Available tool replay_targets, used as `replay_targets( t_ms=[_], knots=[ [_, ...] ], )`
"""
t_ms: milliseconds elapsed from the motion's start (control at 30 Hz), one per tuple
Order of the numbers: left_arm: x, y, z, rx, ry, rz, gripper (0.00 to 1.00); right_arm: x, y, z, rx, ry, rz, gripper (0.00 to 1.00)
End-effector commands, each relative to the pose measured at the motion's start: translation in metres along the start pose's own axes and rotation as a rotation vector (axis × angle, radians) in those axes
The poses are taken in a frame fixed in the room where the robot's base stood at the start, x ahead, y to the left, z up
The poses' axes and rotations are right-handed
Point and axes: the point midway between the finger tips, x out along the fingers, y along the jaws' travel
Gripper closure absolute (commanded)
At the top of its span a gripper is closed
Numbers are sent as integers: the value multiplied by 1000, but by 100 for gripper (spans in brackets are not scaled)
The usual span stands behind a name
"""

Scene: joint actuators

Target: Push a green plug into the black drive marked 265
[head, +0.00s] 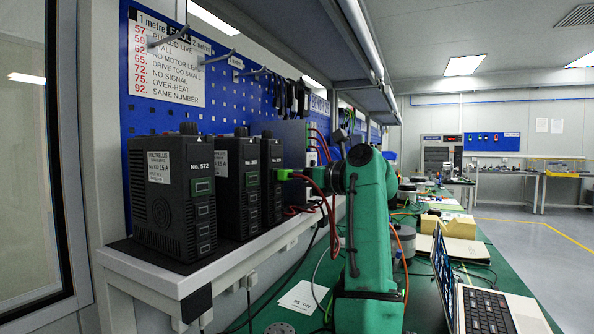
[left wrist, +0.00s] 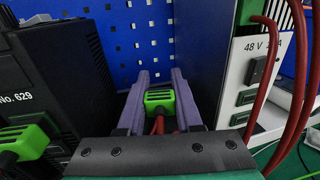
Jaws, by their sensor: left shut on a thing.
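In the head view three black drives stand in a row on a shelf. The nearest drive (head: 172,205) reads No. 572. The middle drive (head: 236,195) has a number too blurred to read surely. The far drive (head: 272,160) is partly hidden. A green plug (head: 283,174) with red cable sits at its front. In the left wrist view my left gripper (left wrist: 161,77) has its purple fingers shut on a green plug (left wrist: 158,99) with red leads, in front of blue pegboard. A drive marked No. 629 (left wrist: 38,75), with another green plug (left wrist: 24,144) at its front, stands left of it.
A grey unit marked 48 V (left wrist: 255,75) with red cables stands right of the held plug. In the head view a green arm (head: 370,215) rises above the green bench. A laptop (head: 490,305) and a white card (head: 303,297) lie on the bench.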

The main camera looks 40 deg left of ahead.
Motion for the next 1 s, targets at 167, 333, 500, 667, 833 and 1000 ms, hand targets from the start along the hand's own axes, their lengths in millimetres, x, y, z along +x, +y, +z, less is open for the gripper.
replay_targets(
  t_ms=[167, 333, 500, 667, 833, 1000],
  knots=[
    [15, 3, -58, -1, 1, 1, 100, 50, -1, 4, 0, 0, 0, 50],
    [15, 3, -73, 0, -1, -1, 100, 59, -1, 5, 0, 0, 0, 50],
    [15, 3, -72, -1, -1, 0, 100, 57, -1, 5, 0, 0, 0, 50],
    [15, 3, -72, -1, 0, 0, 36, 57, -1, 5, 0, 0, 0, 50],
    [15, 3, -72, 0, 0, 0, 31, 57, -1, 5, 0, 0, 0, 50],
    [13, 3, -72, 0, 0, -1, 31, 57, -1, 5, 0, 0, 0, 50]
  ],
)
